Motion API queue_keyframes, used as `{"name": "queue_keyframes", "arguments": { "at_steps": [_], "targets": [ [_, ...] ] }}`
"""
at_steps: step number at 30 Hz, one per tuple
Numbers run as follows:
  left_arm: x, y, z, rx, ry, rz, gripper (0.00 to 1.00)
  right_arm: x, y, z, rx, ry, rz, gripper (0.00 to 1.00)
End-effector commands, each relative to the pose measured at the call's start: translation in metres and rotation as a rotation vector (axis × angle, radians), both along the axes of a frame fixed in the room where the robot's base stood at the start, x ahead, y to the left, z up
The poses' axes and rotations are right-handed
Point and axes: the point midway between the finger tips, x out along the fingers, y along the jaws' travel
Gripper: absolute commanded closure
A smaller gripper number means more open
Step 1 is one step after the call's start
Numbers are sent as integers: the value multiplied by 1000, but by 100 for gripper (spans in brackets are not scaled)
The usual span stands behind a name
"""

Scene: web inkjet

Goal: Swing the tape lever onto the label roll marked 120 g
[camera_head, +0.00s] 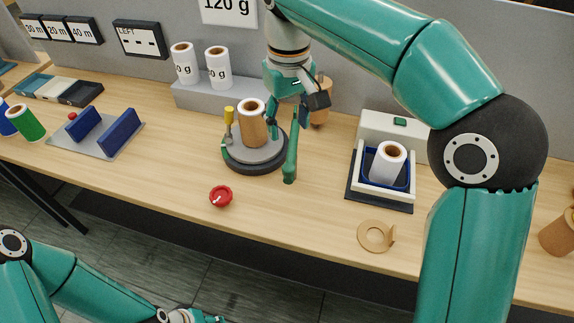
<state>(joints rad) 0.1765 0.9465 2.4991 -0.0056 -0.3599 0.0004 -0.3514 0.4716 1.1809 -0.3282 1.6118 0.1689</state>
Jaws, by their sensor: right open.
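A brown label roll (253,128) stands upright on a round grey turntable with a dark base (262,165). No marking on this roll can be read. A lever with a yellow handle (229,116) stands upright at the turntable's left side, beside the roll. A sign reading 120 g (228,8) is on the back panel. My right gripper (283,135) is open just right of the roll, pointing down; one long green finger reaches past the turntable's right edge, and the other finger is hard to make out. My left gripper (190,317) is at the bottom edge, mostly cut off.
Two white rolls (184,66) stand on a grey step behind. A white roll (387,165) sits in a blue tray on a scale at right. A red knob (221,196) and a cardboard ring (376,236) lie in front. A blue-walled stand (118,134) is at left.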

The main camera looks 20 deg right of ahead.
Motion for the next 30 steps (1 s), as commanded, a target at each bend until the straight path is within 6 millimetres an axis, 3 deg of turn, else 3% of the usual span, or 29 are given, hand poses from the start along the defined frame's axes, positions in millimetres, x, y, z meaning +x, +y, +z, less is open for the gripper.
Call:
{"name": "queue_keyframes", "arguments": {
  "at_steps": [1,6,15,21,30],
  "targets": [
    [0,0,-6,0,0,0,60,-1,0,-15,-1,4,1,45],
    [0,0,-11,0,0,0,60,-1,0,-52,-2,5,2,45],
    [0,0,-15,0,0,0,60,0,1,-105,-2,3,4,45],
    [0,0,-16,0,0,0,60,0,1,-119,0,1,3,45],
    [0,0,-16,0,0,0,60,0,2,-121,0,0,3,45]
  ]
}}
